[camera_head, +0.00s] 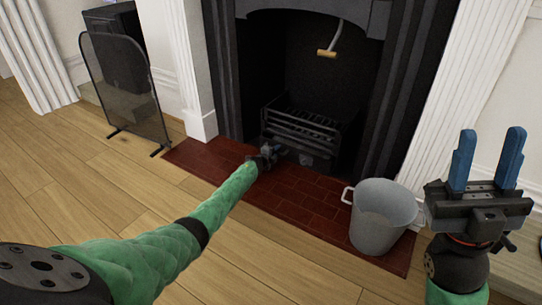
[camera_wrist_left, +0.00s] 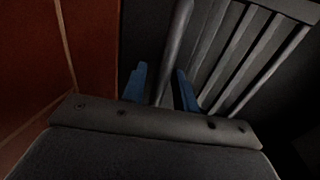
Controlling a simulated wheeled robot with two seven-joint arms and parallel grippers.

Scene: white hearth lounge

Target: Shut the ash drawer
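The fire grate (camera_head: 300,128) stands in the dark fireplace. The ash drawer (camera_head: 308,158) appears as a dark front low under its bars, partly hidden by my left gripper; I cannot tell how far it is out. My left gripper (camera_head: 272,153) is at the grate's lower left front. In the left wrist view its blue fingers (camera_wrist_left: 161,88) are apart, with a dark bar (camera_wrist_left: 176,45) running up between or just beyond them; contact cannot be told. My right gripper (camera_head: 487,158) is open and empty, raised at the right.
A grey metal bucket (camera_head: 382,218) stands on the red tiled hearth (camera_head: 290,203), at the right. A mesh fire screen (camera_head: 124,88) stands at the left. A wooden-ended handle (camera_head: 327,53) hangs in the fireplace opening. The wood floor in front is clear.

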